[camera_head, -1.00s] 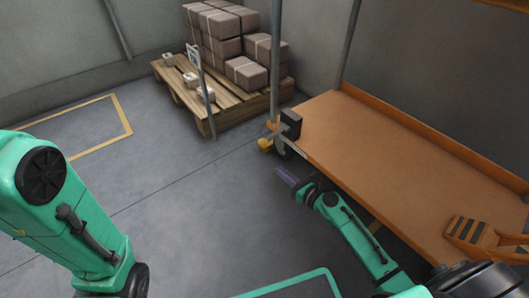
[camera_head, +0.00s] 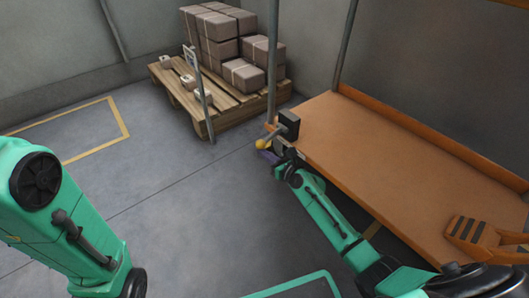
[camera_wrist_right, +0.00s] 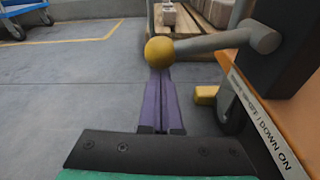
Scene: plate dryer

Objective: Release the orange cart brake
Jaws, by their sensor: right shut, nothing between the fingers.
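The orange cart (camera_head: 400,175) fills the right of the head view. Its brake lever ends in a yellow ball knob (camera_head: 260,144) at the cart's near left corner. In the right wrist view the yellow knob (camera_wrist_right: 159,51) sits on a grey lever arm (camera_wrist_right: 225,40) that runs roughly level to the right. My right gripper (camera_head: 264,156) is shut and empty. Its purple fingers (camera_wrist_right: 160,90) point at the knob, with the tips just under it; I cannot tell whether they touch. My left arm shows at the left, its gripper out of view.
A label (camera_wrist_right: 265,130) on the cart edge partly reads "DOWN ON". A yellow part (camera_wrist_right: 206,95) shows by the wheel below. A wooden pallet (camera_head: 190,105) with boxes stands behind the cart corner.

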